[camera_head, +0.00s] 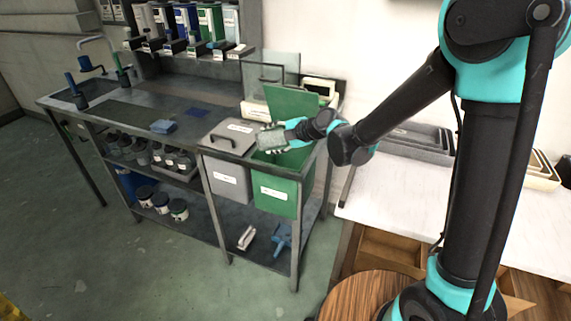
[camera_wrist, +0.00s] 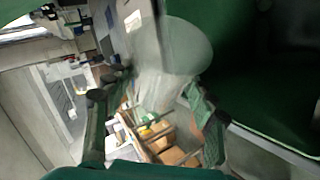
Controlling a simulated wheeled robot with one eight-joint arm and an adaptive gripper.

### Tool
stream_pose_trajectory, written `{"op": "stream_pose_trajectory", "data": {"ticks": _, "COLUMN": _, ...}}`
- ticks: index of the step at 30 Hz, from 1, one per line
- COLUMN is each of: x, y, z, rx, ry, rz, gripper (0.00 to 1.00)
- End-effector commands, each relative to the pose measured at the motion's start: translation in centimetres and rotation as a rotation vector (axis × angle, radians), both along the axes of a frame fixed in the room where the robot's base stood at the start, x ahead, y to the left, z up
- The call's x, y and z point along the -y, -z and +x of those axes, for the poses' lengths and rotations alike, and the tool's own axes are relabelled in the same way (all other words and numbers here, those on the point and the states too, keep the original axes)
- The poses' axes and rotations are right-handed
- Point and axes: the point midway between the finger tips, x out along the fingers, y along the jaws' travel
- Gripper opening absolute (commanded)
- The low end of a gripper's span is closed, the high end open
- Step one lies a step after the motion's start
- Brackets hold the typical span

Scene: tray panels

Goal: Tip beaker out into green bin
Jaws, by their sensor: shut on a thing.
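The beaker (camera_head: 269,139) is clear, pale and see-through. My gripper (camera_head: 286,134) is shut on it, above the green bin (camera_head: 274,193). The bin's green lid (camera_head: 292,114) stands raised behind. In the wrist view the beaker (camera_wrist: 180,60) lies between the two dark fingers of my gripper (camera_wrist: 155,108), its round end toward the top. The dark green inside of the bin (camera_wrist: 262,75) fills the right of that view. The beaker looks tilted, but I cannot tell its exact angle or whether anything is in it.
A grey bin (camera_head: 226,180) with a closed, handled lid stands left of the green bin. Jars (camera_head: 179,209) stand on the lower shelf. A white table (camera_head: 420,200) with stacked trays is at the right.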

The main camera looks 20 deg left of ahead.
Motion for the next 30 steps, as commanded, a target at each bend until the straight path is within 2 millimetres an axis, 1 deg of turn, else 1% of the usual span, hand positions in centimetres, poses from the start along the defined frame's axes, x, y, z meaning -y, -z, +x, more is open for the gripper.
{"op": "stream_pose_trajectory", "data": {"ticks": 5, "x": 0.0, "y": 0.1, "z": 0.0, "rx": 0.013, "ry": 0.001, "rz": -0.014, "gripper": 0.25}}
{"op": "stream_pose_trajectory", "data": {"ticks": 13, "x": -0.5, "y": 0.7, "z": -0.4, "rx": 0.097, "ry": -0.001, "rz": -0.108, "gripper": 0.25}}
{"op": "stream_pose_trajectory", "data": {"ticks": 22, "x": -1.7, "y": -0.1, "z": -1.4, "rx": 0.199, "ry": -0.002, "rz": -0.223, "gripper": 0.25}}
{"op": "stream_pose_trajectory", "data": {"ticks": 30, "x": -1.9, "y": -0.7, "z": -1.6, "rx": 0.295, "ry": -0.001, "rz": -0.332, "gripper": 0.25}}
